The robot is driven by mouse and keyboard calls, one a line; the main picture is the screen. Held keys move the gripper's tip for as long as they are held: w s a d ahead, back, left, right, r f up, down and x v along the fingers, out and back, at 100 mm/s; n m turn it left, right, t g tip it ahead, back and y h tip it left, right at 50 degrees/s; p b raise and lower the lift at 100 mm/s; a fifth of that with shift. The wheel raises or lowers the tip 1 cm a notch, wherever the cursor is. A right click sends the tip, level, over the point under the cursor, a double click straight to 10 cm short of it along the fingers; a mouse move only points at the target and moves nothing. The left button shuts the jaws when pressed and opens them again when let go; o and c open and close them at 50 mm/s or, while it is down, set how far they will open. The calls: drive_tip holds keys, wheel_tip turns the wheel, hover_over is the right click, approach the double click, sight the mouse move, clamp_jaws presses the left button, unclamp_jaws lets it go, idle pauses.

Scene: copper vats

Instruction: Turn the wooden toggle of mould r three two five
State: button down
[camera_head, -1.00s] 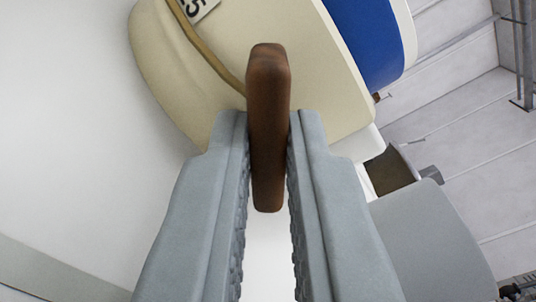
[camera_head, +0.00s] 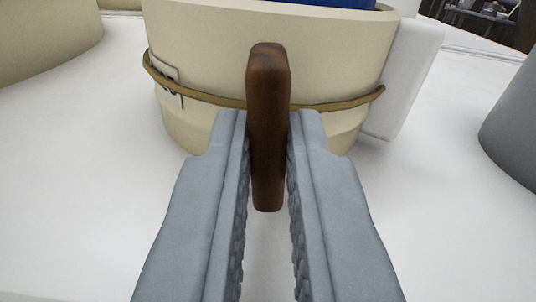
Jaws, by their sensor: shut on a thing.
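The wooden toggle (camera_head: 268,125) is a dark brown rounded bar at the centre of the view. My gripper (camera_head: 268,150) is shut on it, with one grey finger on each side. Behind it stands the cream mould (camera_head: 320,60), round, with a brown cord (camera_head: 335,104) around its lower part. The fingers hide part of the mould's base.
A white block (camera_head: 408,75) stands against the mould's right side. A grey rounded body (camera_head: 512,130) is at the right edge. Another cream vessel (camera_head: 45,40) is at the upper left. The white surface (camera_head: 80,190) is clear at left.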

drive_tip(key=shift+f+m, duration=0.1)
drive_tip(key=shift+m, duration=0.5)
drive_tip(key=c, duration=1.5)
unclamp_jaws()
drive_tip(key=s, duration=1.7)
drive_tip(key=shift+s+d, duration=0.1)
drive_tip(key=shift+s, duration=0.1)
